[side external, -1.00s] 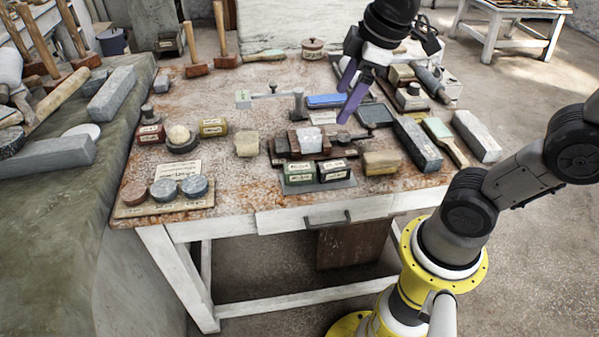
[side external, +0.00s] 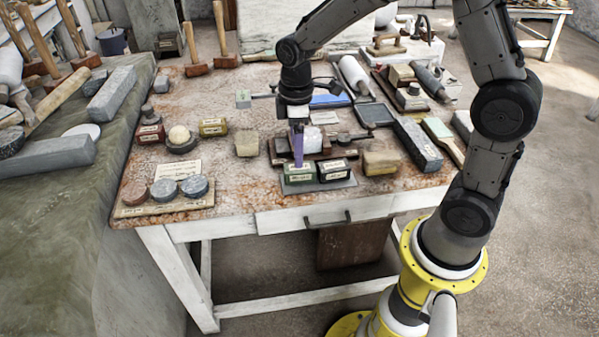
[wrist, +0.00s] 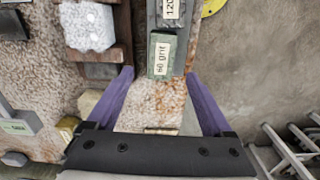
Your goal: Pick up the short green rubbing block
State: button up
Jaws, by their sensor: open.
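The short green rubbing block (side external: 301,180) sits on a grey plate near the table's front edge, left of a dark block (side external: 334,171). In the wrist view the green block (wrist: 161,56) carries a pale "60 grit" label, and part of the dark block (wrist: 170,12) marked "120" shows beyond it. My gripper (side external: 298,165) points down just behind or above the green block; the gap between them is hard to judge. In the wrist view my gripper (wrist: 160,73) has its purple fingers apart, with the green block's near end showing around the gap between their tips. Nothing is held.
A white block (side external: 311,140) in a wooden holder stands close behind the gripper; it also shows in the wrist view (wrist: 88,26). A tan block (side external: 381,163) lies to the right, a pale rough block (side external: 247,144) to the left.

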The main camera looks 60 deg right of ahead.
aim_at(300, 173)
jog(key=f, duration=0.7)
jog(key=shift+s+d+f, duration=0.1)
jog(key=shift+s+d, duration=0.05)
jog(key=shift+s, duration=0.15)
grip_shut()
